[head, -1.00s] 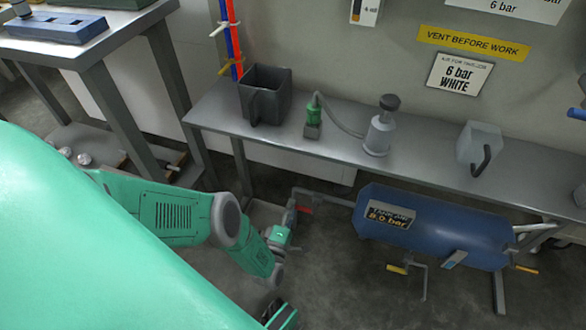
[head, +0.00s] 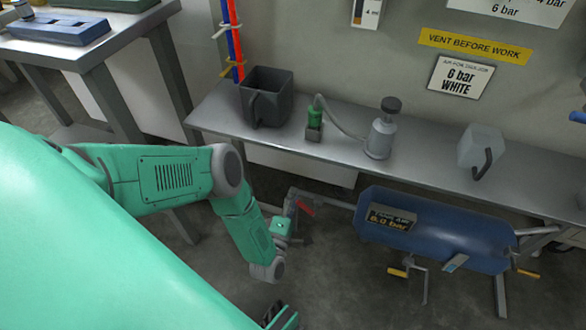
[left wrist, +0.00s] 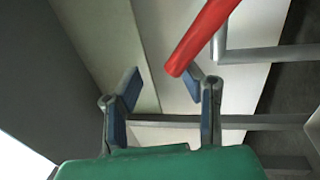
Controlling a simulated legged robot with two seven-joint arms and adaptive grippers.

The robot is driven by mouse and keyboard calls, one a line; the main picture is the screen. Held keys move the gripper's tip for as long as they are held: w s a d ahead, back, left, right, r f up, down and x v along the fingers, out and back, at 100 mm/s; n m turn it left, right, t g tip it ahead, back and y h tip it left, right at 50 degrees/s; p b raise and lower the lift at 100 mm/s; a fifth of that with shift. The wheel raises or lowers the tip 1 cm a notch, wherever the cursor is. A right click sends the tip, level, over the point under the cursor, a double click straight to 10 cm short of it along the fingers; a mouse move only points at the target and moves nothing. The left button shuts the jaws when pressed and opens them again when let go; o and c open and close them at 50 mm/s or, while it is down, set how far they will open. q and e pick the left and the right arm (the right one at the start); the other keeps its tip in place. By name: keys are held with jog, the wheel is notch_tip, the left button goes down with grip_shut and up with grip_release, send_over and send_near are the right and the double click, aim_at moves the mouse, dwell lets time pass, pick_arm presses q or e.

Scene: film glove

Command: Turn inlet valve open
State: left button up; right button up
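The inlet valve's red handle (head: 305,207) is on the grey pipe at the left end of the blue tank (head: 435,230). In the left wrist view, the red handle (left wrist: 203,32) slants down from the top, its end near the right fingertip. My left gripper (head: 300,238) is just below the handle in the head view, its fingers small and dark there. In the left wrist view my left gripper (left wrist: 163,82) is open, with nothing clasped. Contact with the handle cannot be told. A green and black part at the bottom edge may be my right gripper (head: 275,312).
A grey bench (head: 420,172) stands above and behind the tank, bearing a dark container (head: 268,97), a pump-like bottle (head: 381,135) and a pale jug (head: 480,146). Yellow handles (head: 398,272) stick out below the tank. The floor in front is clear.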

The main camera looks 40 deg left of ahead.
pick_arm(q)
jog(key=shift+s+r, duration=0.1)
jog(key=shift+r, duration=1.75)
